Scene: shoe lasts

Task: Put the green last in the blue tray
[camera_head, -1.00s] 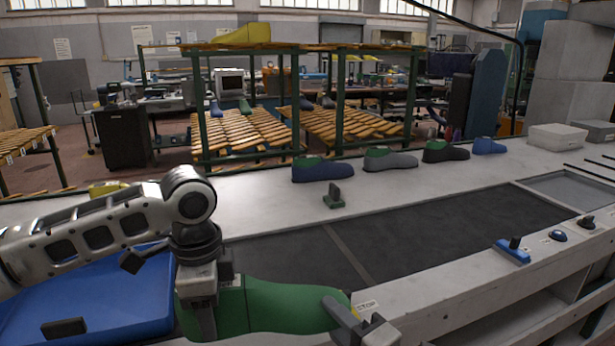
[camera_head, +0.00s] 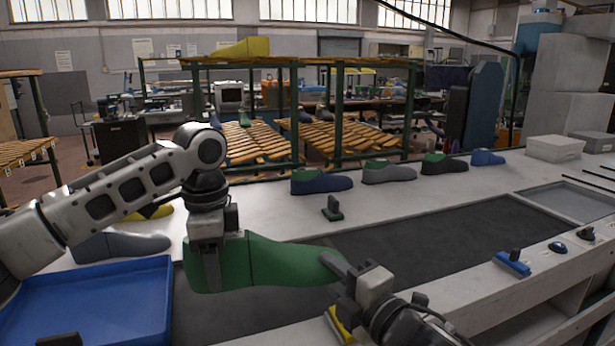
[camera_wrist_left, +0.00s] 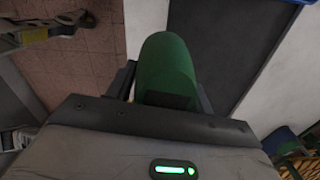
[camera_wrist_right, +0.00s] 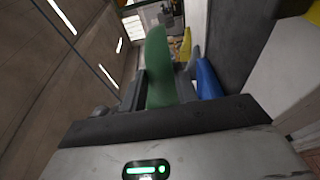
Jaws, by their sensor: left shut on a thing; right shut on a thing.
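The green last (camera_head: 270,262) is held level between my two grippers in the head view, above the dark belt. My left gripper (camera_head: 212,268) is shut on its left, thicker end. My right gripper (camera_head: 345,272) is shut on its right, narrow end. The last also shows between the fingers in the left wrist view (camera_wrist_left: 165,65) and the right wrist view (camera_wrist_right: 158,65). The blue tray (camera_head: 105,268) is at the lower left, left of the held last. Its visible floor is bare except for a dark part at its lower edge.
A grey last (camera_head: 120,246) and a yellow one lie behind the tray, partly behind my left arm. Several lasts, such as a blue one (camera_head: 322,182), stand along the far ledge. The belt (camera_head: 440,240) is clear to the right.

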